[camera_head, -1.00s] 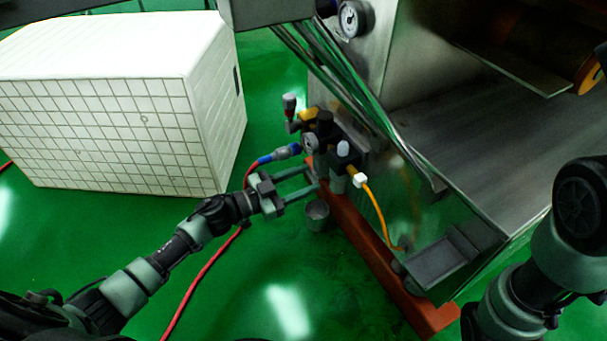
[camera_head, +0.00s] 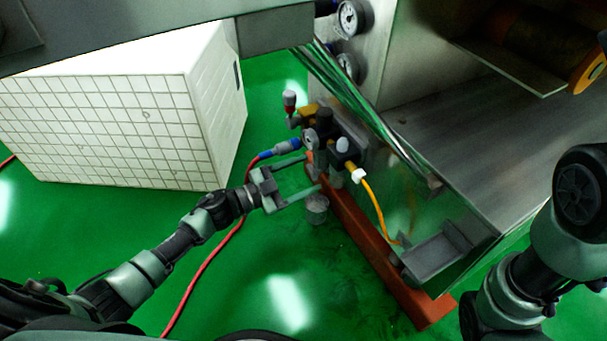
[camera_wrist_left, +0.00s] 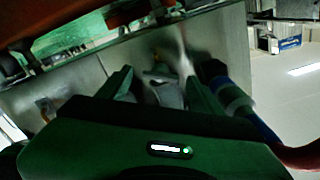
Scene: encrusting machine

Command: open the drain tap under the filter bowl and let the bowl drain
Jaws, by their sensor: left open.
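The air filter unit (camera_head: 325,140) is a dark cluster with a round gauge on the side of the machine. A greyish bowl (camera_head: 337,178) hangs under it. A pale bowl shape (camera_wrist_left: 166,94) shows between my fingers in the left wrist view. I cannot make out the drain tap; it is hidden or too small. My left gripper (camera_head: 313,174) is open, its two fingers pointing right at the lower part of the unit, with a clear gap between them. In the left wrist view its fingers (camera_wrist_left: 162,86) stand on either side of the bowl shape. My right gripper is outside the picture.
A grey cup (camera_head: 317,206) stands below the unit. A blue coupling (camera_head: 285,149) with a red hose lies just above my left fingers. An orange tube (camera_head: 379,205) runs down to the right. An orange-red base rail (camera_head: 370,240) and a white tiled block (camera_head: 120,130) flank the green floor.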

